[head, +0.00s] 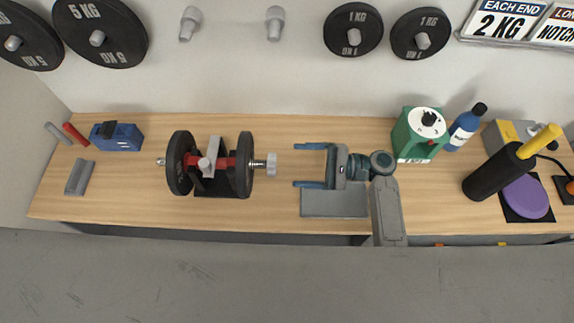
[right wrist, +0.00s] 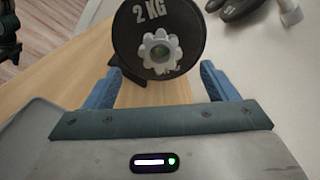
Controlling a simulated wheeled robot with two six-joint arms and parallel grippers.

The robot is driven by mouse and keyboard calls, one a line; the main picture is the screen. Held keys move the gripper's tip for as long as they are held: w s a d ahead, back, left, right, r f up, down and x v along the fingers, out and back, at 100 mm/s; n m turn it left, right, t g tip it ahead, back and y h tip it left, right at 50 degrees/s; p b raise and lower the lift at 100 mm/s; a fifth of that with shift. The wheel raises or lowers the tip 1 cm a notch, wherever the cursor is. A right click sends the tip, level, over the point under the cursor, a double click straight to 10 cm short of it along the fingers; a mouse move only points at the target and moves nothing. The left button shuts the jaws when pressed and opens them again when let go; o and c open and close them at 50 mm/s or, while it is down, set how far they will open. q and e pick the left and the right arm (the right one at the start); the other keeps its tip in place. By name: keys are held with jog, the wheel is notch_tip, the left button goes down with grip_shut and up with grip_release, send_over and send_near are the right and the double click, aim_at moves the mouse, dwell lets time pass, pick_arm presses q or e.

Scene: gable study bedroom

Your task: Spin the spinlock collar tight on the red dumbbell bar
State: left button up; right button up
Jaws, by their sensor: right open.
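The red dumbbell bar (head: 223,162) lies level in a dark stand (head: 216,190), under a grey clamp piece (head: 216,146). A black plate sits on each side: the left plate (head: 179,163) and the right plate (head: 245,165), marked 2 KG in the right wrist view (right wrist: 150,17). The pale grey spinlock collar (head: 271,164) is on the bar's right end, with a short stretch of bar showing between it and the plate. It appears star-shaped in the right wrist view (right wrist: 160,50). My right gripper (head: 308,166) is open and empty, facing the collar, its fingertips just short of it. My left gripper is not seen.
A grey tray (head: 334,204) lies under my right gripper. A blue block (head: 117,137) stands left. Plates hang on the wall behind.

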jog(key=d+b, duration=0.1)
jog(key=d, duration=0.4)
dwell(0.5)
